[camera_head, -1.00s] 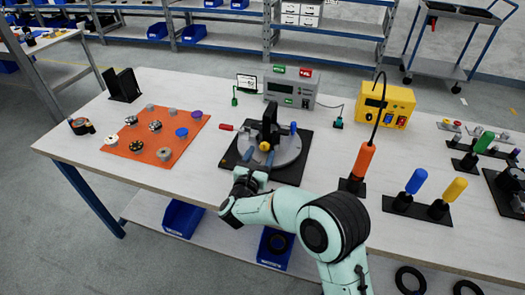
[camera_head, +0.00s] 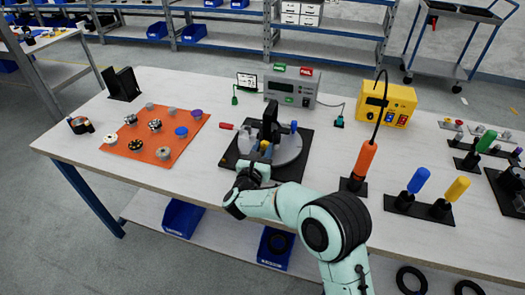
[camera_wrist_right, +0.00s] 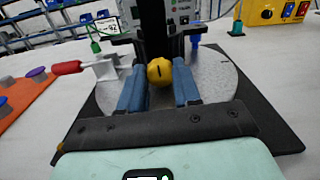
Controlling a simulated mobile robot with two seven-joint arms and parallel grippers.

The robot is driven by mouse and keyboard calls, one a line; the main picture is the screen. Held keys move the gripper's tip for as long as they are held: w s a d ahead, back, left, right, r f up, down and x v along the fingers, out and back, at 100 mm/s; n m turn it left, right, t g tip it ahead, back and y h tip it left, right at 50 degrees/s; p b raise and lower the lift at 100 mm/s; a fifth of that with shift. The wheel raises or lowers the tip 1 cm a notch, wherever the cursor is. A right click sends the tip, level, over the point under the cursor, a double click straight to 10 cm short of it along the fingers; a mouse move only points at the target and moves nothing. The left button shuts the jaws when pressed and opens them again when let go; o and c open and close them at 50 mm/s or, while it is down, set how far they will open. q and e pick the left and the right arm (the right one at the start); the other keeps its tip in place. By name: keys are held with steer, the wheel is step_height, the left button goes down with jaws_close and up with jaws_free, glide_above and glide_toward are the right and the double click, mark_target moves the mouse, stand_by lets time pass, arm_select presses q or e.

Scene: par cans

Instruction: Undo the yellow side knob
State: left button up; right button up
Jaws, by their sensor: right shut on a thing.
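The yellow side knob (camera_wrist_right: 159,72) faces me on the front of a dark upright fixture on a round grey plate (camera_wrist_right: 222,82). It also shows small in the head view (camera_head: 264,145). My right gripper (camera_wrist_right: 160,78) is shut on the knob, with one blue-grey finger on each side of it. In the head view my right gripper (camera_head: 257,158) reaches over the front of the plate and partly covers the knob's surroundings. My left gripper is not in view.
A red-handled clamp (camera_wrist_right: 68,67) sticks out left of the fixture, and a blue knob (camera_head: 294,126) stands at its right. A grey tester (camera_head: 292,86) stands behind. An orange mat (camera_head: 172,152) with several round parts lies left. An orange-handled tool (camera_head: 366,158) stands upright at right.

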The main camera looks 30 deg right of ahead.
steer(key=n+b, duration=0.1)
steer(key=n, duration=0.2)
steer(key=shift+f+b, duration=0.1)
steer(key=shift+b, duration=0.25)
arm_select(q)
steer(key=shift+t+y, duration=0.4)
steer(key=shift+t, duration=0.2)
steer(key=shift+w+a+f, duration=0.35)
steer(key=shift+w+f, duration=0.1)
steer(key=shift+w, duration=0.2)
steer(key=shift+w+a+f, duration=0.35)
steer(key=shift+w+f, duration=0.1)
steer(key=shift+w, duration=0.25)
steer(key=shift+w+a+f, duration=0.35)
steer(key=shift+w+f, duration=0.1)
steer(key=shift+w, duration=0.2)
arm_select(e)
steer(key=shift+n, duration=0.9)
steer(key=o, duration=1.1)
steer(key=shift+c, duration=0.2)
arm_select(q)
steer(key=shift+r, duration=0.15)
arm_select(e)
steer(key=shift+a+m, duration=0.1)
steer(key=shift+m, duration=0.2)
